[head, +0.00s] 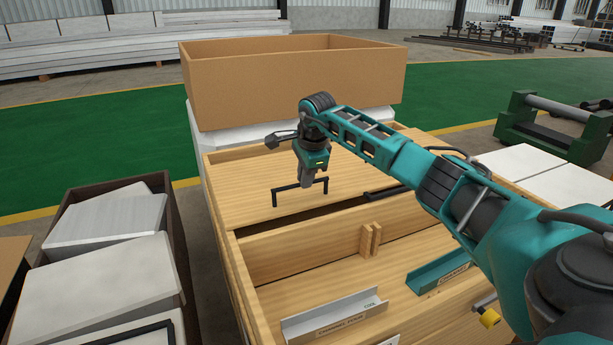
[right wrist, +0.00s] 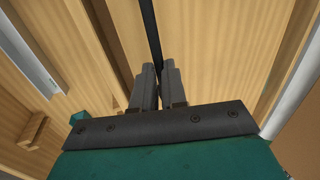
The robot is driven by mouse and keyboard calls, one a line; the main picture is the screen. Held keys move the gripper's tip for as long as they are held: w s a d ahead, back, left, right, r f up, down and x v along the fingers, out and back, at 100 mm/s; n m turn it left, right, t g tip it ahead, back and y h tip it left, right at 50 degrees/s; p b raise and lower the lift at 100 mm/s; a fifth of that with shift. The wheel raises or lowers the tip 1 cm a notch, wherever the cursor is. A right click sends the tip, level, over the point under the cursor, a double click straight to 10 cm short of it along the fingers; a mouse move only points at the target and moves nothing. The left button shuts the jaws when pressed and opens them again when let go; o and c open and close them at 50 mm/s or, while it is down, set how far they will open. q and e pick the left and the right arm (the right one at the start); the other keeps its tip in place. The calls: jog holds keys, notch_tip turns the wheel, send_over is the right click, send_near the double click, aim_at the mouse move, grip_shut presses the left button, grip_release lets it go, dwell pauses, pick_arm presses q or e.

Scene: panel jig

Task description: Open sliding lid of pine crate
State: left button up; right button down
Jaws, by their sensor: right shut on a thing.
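The pine crate (head: 238,275) stands in front of me. Its pine lid (head: 240,178) covers the far part, while the near part is uncovered. A black bar handle (head: 290,186) stands on the lid near its front edge. My right gripper (head: 307,184) is shut on this handle from above. In the right wrist view the fingers (right wrist: 157,88) close around the black bar (right wrist: 150,35). Part of the lid's right side is hidden behind my right arm. My left gripper is not in view.
Inside the crate's open part lie a grey channel (head: 335,316) and a teal channel (head: 438,277), with a small wooden block (head: 370,240) by the inner wall. A large cardboard box (head: 290,85) stands behind the crate. A dark bin of white panels (head: 105,262) stands at left.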

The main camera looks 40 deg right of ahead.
jog(key=c, duration=1.2)
grip_release()
jog(key=shift+o, duration=0.2)
jog(key=shift+s+r, duration=0.15)
jog(key=shift+r, duration=0.4)
jog(key=p+v, duration=0.3)
jog(key=v, duration=0.9)
jog(key=shift+s+a+f, duration=0.1)
jog(key=shift+f, duration=0.05)
